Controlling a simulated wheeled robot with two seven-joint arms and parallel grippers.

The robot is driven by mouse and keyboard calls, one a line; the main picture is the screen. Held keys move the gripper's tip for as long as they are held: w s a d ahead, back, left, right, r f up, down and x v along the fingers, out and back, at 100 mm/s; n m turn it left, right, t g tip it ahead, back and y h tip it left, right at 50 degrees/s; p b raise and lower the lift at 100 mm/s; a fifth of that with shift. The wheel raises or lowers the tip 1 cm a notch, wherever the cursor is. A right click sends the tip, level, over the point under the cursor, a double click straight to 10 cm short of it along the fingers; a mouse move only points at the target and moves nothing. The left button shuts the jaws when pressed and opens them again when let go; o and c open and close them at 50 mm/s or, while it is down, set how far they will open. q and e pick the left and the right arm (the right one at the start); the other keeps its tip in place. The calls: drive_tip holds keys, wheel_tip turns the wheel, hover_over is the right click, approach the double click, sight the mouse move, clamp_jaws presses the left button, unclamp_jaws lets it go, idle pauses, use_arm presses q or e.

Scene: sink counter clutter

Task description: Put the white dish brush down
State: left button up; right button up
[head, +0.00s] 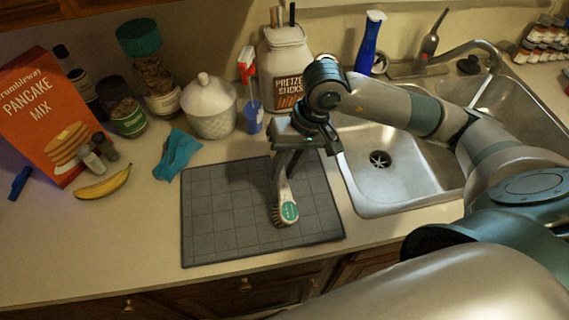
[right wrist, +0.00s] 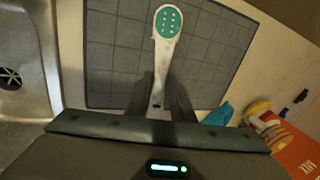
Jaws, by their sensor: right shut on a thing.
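The white dish brush (head: 286,205) has a white handle and a head with a teal oval and bristles. My right gripper (head: 283,172) is shut on its handle, over the grey gridded mat (head: 220,210). The brush head points toward the front of the counter. I cannot tell whether the brush touches the mat. In the right wrist view the brush (right wrist: 166,35) reaches out from between the fingers (right wrist: 162,100), with the mat (right wrist: 115,60) behind it. My left gripper is not in view.
A double sink (head: 385,185) lies right of the mat. A teal cloth (head: 177,153), a banana (head: 103,184) and a pancake mix box (head: 45,115) are to the left. A white lidded jar (head: 209,108) and a pretzel jar (head: 285,65) stand behind. The mat's left part is clear.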

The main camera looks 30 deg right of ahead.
drive_tip(key=shift+f, duration=0.15)
drive_tip(key=o, duration=0.9)
drive_tip(key=shift+o, duration=0.2)
drive_tip(key=shift+r, duration=0.3)
drive_tip(key=b+v, duration=0.5)
drive_tip(key=v, duration=0.6)
drive_tip(key=shift+d+r, duration=0.2)
drive_tip(key=shift+r, duration=0.1)
